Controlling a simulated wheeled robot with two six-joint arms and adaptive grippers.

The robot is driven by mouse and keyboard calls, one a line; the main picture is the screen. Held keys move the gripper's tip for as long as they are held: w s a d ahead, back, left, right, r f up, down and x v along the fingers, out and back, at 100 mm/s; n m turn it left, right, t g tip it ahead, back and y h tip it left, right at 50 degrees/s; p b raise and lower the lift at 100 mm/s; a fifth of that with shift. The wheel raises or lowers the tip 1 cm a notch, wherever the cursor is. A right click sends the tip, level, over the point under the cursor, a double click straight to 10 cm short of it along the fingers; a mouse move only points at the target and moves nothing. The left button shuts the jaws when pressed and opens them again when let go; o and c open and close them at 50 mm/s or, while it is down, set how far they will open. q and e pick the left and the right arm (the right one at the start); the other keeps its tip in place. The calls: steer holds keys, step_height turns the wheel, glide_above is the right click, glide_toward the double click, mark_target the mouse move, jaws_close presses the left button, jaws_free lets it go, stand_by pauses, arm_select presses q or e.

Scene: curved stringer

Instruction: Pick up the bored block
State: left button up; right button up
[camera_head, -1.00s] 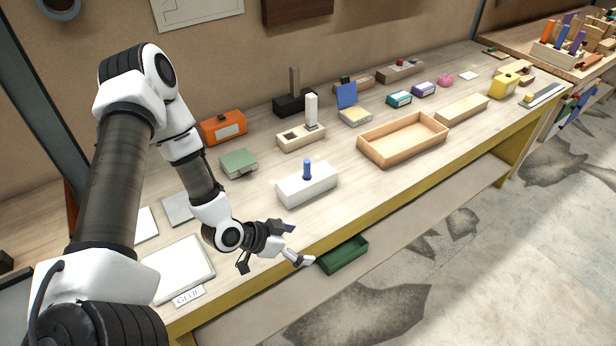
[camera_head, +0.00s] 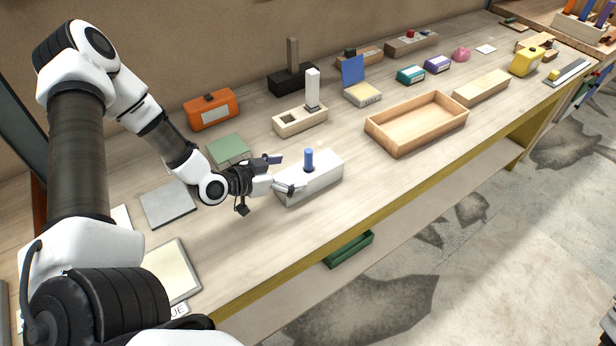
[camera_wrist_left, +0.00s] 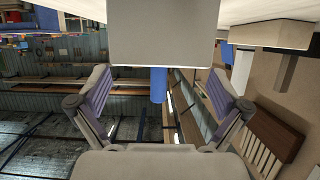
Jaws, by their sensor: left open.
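A white block (camera_head: 322,180) with a blue peg (camera_head: 309,158) upright in its top stands near the table's front edge. My left gripper (camera_head: 284,174) is open and empty at the block's left end, its fingers pointing toward the peg. In the left wrist view, the peg (camera_wrist_left: 158,84) shows between the spread fingers, farther off, and the block (camera_wrist_left: 162,35) fills the top middle. A pale wooden block (camera_head: 288,124) with a square opening and a white post stands farther back. I cannot tell for certain which one is the bored block.
A shallow wooden tray (camera_head: 372,136) stands right of the white block. A green box (camera_head: 229,149) and an orange case (camera_head: 211,111) stand behind my left arm. Flat grey (camera_head: 168,205) and cream panels lie at the left. Bare table lies in front of the tray.

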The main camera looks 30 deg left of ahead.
mark_target(305, 169)
arm_select(q)
steer(key=x, duration=0.6)
steer(key=shift+d, duration=0.15)
steer(key=shift+s, duration=0.1)
steer(key=c, duration=1.4)
steer(key=shift+c, duration=0.6)
steer(key=shift+r, duration=0.15)
